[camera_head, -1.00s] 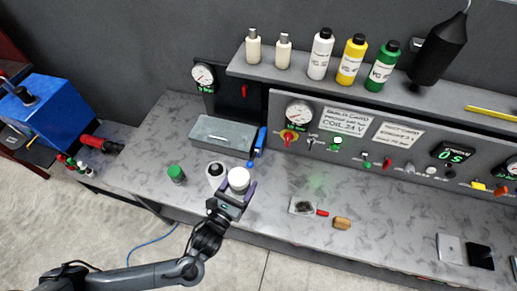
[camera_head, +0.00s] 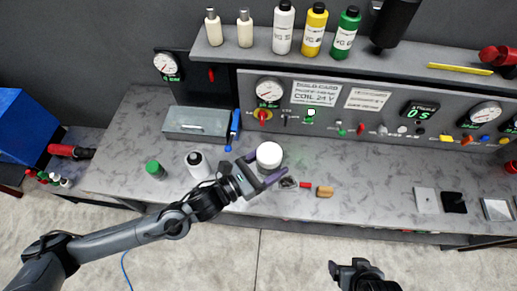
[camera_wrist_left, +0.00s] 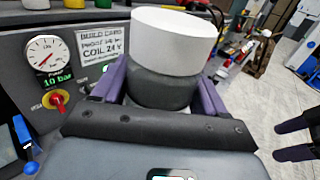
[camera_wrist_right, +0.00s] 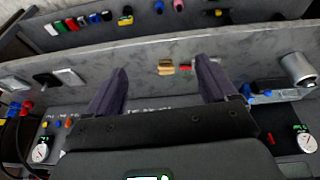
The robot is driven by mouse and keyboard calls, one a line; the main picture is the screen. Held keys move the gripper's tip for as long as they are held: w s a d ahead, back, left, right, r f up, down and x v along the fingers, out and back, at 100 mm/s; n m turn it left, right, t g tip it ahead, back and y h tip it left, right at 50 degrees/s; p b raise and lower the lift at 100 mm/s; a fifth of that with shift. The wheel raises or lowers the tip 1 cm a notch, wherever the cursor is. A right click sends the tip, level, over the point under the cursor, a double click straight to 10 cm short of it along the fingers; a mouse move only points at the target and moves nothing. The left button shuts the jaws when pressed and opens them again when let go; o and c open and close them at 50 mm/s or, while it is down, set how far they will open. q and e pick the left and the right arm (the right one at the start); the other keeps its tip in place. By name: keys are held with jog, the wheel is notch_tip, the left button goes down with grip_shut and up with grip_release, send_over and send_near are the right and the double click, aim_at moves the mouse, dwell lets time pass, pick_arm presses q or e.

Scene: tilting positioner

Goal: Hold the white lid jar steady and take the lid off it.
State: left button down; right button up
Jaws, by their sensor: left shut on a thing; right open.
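The white lid jar (camera_head: 269,153) is held above the bench by my left gripper (camera_head: 262,170). In the left wrist view its wide white lid (camera_wrist_left: 172,42) sits on a dark grey body (camera_wrist_left: 160,90), with purple fingers on both sides of the body. The jar looks upright and the lid is on it. My right gripper (camera_head: 355,270) is at the lower edge of the head view, away from the jar and in front of the bench. In the right wrist view its two fingers (camera_wrist_right: 160,85) are wide apart with nothing between them.
A green-capped jar (camera_head: 155,169) and a black-capped white bottle (camera_head: 197,164) stand left of the held jar. A grey case (camera_head: 197,123) lies behind them. A wooden block (camera_head: 325,191) lies to the right.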

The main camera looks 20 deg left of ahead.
jog(key=w+a+r+n+t+y, duration=0.1)
jog(key=w+a+r+n+t, duration=0.3)
jog(key=w, duration=0.5)
jog(key=w+a+r+n+t+y, duration=0.25)
jog(key=w+a+r, duration=0.25)
jog(key=w+a, duration=0.3)
jog(key=w+a+r+n+t+y, duration=0.2)
jog(key=w+a+r+n+y, duration=0.3)
jog(key=w+a+r+n, duration=0.7)
jog(key=s+a+r+n+g+y, duration=0.25)
jog(key=s+a+r+n, duration=0.2)
jog(key=a, duration=0.35)
jog(key=s+a+r+n+g+y, duration=0.2)
jog(key=s+a+r+n+y, duration=0.1)
jog(key=a+r+n, duration=0.3)
jog(key=s+a+n+g+h, duration=0.1)
jog(key=s+a+n+g, duration=0.7)
jog(key=s+a+n, duration=0.25)
jog(key=n+h, duration=0.5)
jog(key=h, duration=0.8)
send_over(264, 152)
jog(key=f, duration=0.2)
jog(key=a+f, duration=0.1)
jog(key=f, duration=0.1)
jog(key=shift+d, duration=0.35)
jog(key=shift+w+d+f, duration=0.1)
jog(key=shift+d+f, duration=0.1)
jog(key=shift+f, duration=3.8)
